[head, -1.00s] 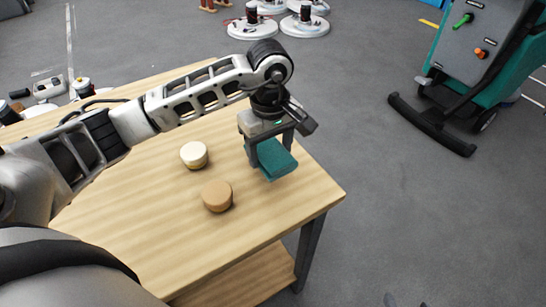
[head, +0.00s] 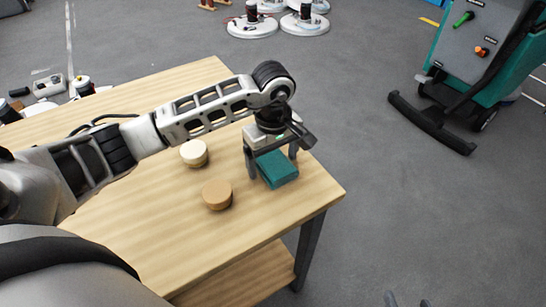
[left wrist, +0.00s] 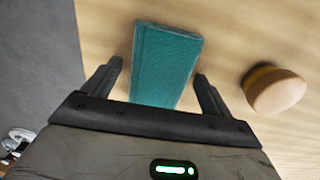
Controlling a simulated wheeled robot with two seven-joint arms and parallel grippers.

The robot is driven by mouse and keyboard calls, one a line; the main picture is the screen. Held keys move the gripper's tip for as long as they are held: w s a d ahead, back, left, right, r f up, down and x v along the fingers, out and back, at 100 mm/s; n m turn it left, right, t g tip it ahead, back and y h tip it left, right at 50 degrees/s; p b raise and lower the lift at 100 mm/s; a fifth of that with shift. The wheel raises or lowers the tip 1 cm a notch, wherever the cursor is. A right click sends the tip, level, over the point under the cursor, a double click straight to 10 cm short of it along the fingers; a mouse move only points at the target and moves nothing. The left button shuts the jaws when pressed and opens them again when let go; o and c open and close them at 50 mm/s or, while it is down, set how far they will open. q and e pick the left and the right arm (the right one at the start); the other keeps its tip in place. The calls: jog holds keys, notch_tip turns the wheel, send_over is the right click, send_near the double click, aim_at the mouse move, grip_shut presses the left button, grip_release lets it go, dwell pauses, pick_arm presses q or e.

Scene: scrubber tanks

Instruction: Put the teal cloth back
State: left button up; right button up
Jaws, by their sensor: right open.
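The teal cloth (head: 277,169) is a folded block lying on the wooden table near its right corner. It also shows in the left wrist view (left wrist: 165,62), flat on the wood. My left gripper (head: 272,172) is just above the cloth, pointing down, with one finger on either side of it. In the left wrist view its fingers (left wrist: 160,82) are spread, with a small gap to the cloth on both sides. Part of the cloth is hidden by the gripper in the head view. The tips of my right gripper (head: 405,300) show at the bottom edge, open and empty.
A tan round pad (head: 217,194) and a cream round pad (head: 194,153) sit on the table (head: 160,235) left of the cloth. A teal scrubber machine (head: 480,60) stands on the floor at the right. White round discs (head: 305,24) lie on the floor behind.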

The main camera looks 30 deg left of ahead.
aim_at(273, 160)
pick_arm(q)
notch_tip(273, 160, up, 12)
jog(key=shift+r, duration=0.15)
dwell(0.5)
dwell(0.4)
